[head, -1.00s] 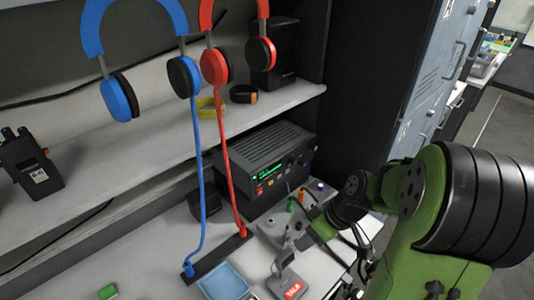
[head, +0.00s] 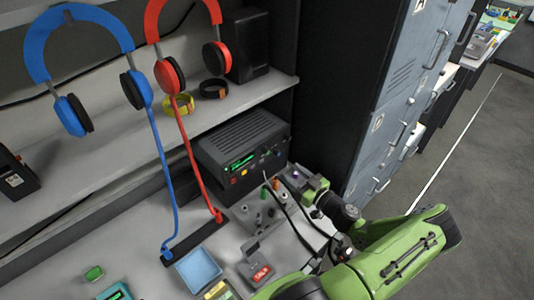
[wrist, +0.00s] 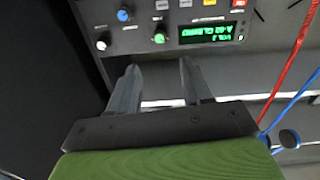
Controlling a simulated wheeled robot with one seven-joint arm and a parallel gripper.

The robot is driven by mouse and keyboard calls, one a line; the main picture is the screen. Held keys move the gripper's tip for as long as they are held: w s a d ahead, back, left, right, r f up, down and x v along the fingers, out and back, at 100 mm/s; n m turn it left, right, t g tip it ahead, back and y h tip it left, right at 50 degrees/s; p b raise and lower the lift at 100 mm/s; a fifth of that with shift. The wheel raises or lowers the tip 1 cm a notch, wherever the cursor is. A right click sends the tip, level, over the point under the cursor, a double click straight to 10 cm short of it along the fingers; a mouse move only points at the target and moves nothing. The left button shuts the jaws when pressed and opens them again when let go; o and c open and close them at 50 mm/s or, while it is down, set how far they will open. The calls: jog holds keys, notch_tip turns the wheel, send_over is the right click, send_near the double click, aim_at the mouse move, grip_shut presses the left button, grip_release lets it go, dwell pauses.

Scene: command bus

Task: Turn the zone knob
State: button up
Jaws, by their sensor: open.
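The black radio unit (head: 240,140) stands on the desk under the shelf, with a lit green display and small controls on its front. In the wrist view its panel appears upside down, with a green knob (wrist: 159,38), a blue knob (wrist: 124,14) and a white knob (wrist: 102,45). The labels are too small to tell which is the zone knob. My gripper (wrist: 160,66) is open and empty in front of the panel, its fingers pointing towards the green knob without touching it. In the head view my green hand is low at the radio's right front, its fingertips unclear.
A grey box (head: 260,212) with several pegs stands in front of the radio, near my arm. A blue tray (head: 198,268) and a red-labelled device (head: 257,268) lie on the desk. Blue (head: 80,50) and red headphones (head: 172,75) hang above, their cords running down to the desk.

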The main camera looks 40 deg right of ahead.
aim_at(268, 153)
jog(key=w+p, duration=0.1)
jog(key=w, duration=1)
jog(key=shift+w, duration=0.25)
jog(key=shift+c, duration=0.5)
grip_shut()
